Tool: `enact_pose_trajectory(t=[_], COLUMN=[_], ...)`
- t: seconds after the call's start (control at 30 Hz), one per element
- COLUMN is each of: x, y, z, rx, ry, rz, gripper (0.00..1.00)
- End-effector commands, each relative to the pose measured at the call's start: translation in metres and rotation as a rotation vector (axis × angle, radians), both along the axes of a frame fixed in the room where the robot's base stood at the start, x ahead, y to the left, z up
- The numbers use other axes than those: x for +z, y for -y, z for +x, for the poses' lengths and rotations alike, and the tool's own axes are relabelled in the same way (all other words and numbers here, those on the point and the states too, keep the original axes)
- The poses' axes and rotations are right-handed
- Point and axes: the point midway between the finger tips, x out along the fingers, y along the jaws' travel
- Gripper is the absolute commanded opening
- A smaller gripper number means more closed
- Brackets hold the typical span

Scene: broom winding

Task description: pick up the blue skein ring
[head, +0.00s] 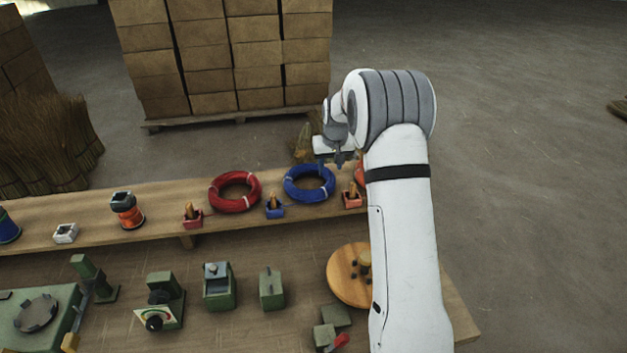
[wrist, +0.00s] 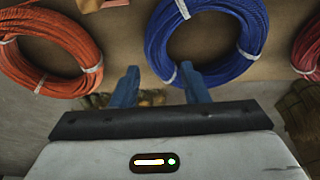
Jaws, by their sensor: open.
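The blue skein ring (head: 289,190) lies flat on the raised wooden shelf, with pale ties around it. In the wrist view the blue skein ring (wrist: 161,52) is at the top centre, just past the fingertips. My gripper (head: 338,159) is above the back edge of the shelf, near the ring's far right side. In the wrist view my gripper (wrist: 158,72) is open, its two blue fingers apart with nothing held between them. The fingertips appear near the ring's edge; I cannot tell whether they touch it.
A red skein ring (head: 216,191) lies left of the blue one. A small blue holder (head: 275,210) and a red holder (head: 352,199) with wooden pegs stand in front. Stacked boxes (head: 215,60) stand behind the shelf.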

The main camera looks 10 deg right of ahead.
Motion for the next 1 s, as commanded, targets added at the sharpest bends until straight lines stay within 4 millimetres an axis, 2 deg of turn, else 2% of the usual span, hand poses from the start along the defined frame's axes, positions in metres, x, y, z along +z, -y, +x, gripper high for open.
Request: enact_pose_trajectory(t=[0.4,0.7,1.0], x=[-0.052,-0.057,-0.057], y=[0.001,0.001,0.001], z=[0.011,0.013,0.013], rx=[0.001,0.001,0.001], ry=[-0.002,0.000,0.000], rz=[0.001,0.001,0.001], gripper=[0.41,0.41,0.17])
